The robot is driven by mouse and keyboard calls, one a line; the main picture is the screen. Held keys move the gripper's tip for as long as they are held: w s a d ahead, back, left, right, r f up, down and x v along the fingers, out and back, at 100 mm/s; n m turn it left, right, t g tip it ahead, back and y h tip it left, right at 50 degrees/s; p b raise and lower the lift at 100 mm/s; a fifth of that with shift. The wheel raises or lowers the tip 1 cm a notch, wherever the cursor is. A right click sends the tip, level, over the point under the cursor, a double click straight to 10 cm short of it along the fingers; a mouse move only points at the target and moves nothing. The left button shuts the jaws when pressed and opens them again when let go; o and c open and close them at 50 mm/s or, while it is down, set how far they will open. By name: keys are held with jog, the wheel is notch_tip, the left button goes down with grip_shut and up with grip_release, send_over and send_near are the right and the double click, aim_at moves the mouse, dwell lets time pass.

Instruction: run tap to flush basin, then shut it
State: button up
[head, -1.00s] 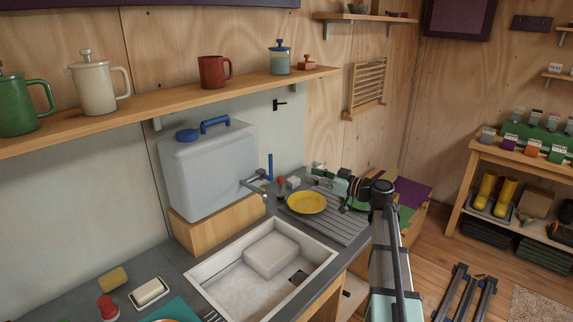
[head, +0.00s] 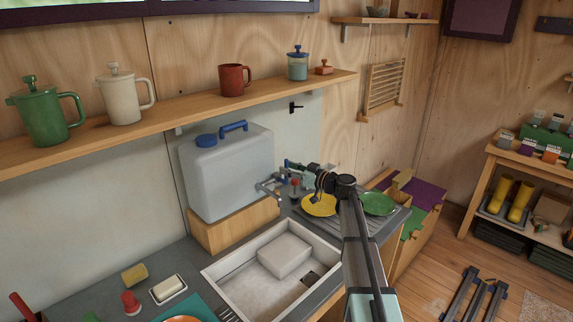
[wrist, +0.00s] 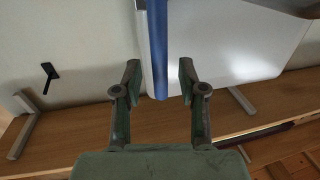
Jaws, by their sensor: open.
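The tap (head: 268,188) sticks out from the front of a translucent water container (head: 232,175) over the basin's far side. Its upright blue lever (wrist: 157,50) passes between the two fingers of my gripper (wrist: 160,82) in the wrist view. The gripper is open, with a gap on each side of the lever. In the head view my gripper (head: 291,166) is at the tap's lever and mostly covers it. The white basin (head: 248,291) holds a pale block (head: 284,255) and a dark drain at its right. I see no water stream.
The container stands on a wooden block (head: 240,226). A yellow plate (head: 318,205) and a green plate (head: 378,204) lie on the drainboard right of the tap. A shelf (head: 190,114) with mugs and jugs runs above. Sponge, soap and a red-topped item sit left of the basin.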

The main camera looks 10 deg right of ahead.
jog(key=shift+w+a, duration=0.5)
grip_shut()
